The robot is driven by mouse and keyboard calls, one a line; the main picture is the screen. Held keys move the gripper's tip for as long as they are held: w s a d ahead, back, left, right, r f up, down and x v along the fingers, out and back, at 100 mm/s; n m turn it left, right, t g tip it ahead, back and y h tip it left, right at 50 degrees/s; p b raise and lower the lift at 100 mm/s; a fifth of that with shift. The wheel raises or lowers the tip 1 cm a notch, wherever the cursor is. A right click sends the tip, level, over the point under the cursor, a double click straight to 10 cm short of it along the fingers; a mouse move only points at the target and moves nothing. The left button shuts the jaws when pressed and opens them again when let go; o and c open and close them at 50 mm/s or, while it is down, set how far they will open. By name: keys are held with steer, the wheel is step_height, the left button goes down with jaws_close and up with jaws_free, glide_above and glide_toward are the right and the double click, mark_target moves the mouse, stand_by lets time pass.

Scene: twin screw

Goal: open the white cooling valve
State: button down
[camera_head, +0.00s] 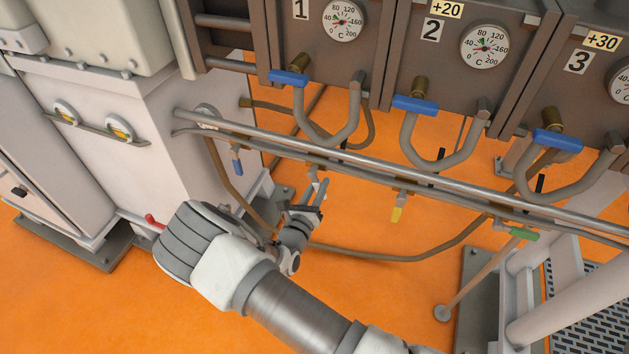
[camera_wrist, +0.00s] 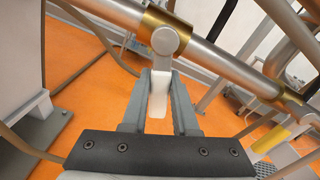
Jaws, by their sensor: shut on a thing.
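The white cooling valve (camera_wrist: 160,88) hangs below a silver pipe (camera_wrist: 222,62) in the wrist view. Its flat white handle points down from a round grey joint, at right angles to the pipe. My gripper (camera_wrist: 160,95) has its two grey fingers on either side of the handle and is shut on it. In the head view my gripper (camera_head: 316,192) is just under the lower pipe (camera_head: 350,165), between a blue and a yellow handle. There the white handle is mostly hidden by the fingers.
Along the same pipe are a blue handle (camera_head: 237,166), a yellow handle (camera_head: 396,214) and a green handle (camera_head: 524,234). A red handle (camera_head: 154,221) is by the left cabinet. Numbered units with gauges (camera_head: 485,46) and curved hoses stand above. A brown hose (camera_head: 400,256) loops below over orange floor.

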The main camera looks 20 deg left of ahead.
steer(key=n+p, duration=0.1)
steer(key=d+n+p, duration=0.1)
steer(key=n, duration=0.1)
steer(key=r+n, duration=0.1)
steer(key=shift+s+d+n+p, duration=0.1)
steer(key=shift+d+n+p, duration=0.2)
steer(key=shift+d+p, duration=0.1)
stand_by(0.4)
steer(key=c, duration=0.7)
jaws_free()
steer(key=s, duration=0.5)
steer(key=s+a+p, duration=0.1)
steer(key=s, duration=0.5)
steer(key=s+p, duration=0.1)
steer(key=s, duration=0.5)
steer(key=shift+s+a, duration=0.2)
